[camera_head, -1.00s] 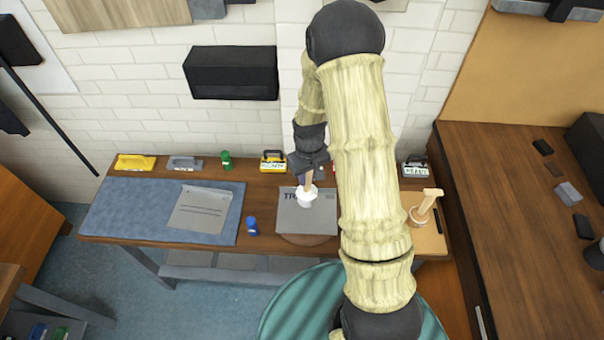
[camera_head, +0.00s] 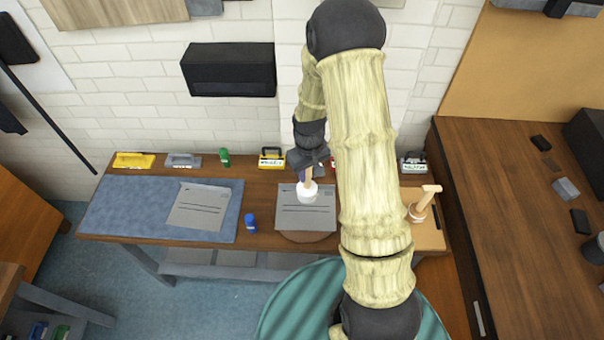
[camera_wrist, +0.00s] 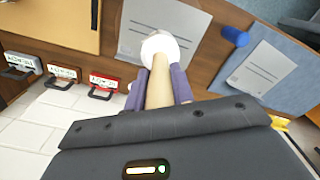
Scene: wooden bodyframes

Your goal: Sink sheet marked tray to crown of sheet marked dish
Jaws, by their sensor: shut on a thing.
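My gripper (camera_head: 309,172) is shut on the wooden handle of a tool with a round white head (camera_head: 307,192). In the wrist view my gripper (camera_wrist: 158,92) has a purple finger on each side of the handle (camera_wrist: 159,82). The white head (camera_wrist: 165,45) is over a grey sheet (camera_head: 312,218) with printed lines in the middle of the bench. I cannot tell if it touches the sheet. A second lined grey sheet (camera_head: 199,208) lies on the blue mat to the left; it also shows in the wrist view (camera_wrist: 263,68). I cannot read tray or dish on either sheet.
A blue item (camera_head: 251,223) stands between mat (camera_head: 125,208) and middle sheet. Labelled cases (camera_head: 272,158), a green item (camera_head: 225,158) and a yellow item (camera_head: 134,160) line the back. A second wooden-handled tool (camera_head: 424,207) stands at right. My arm hides part of the bench.

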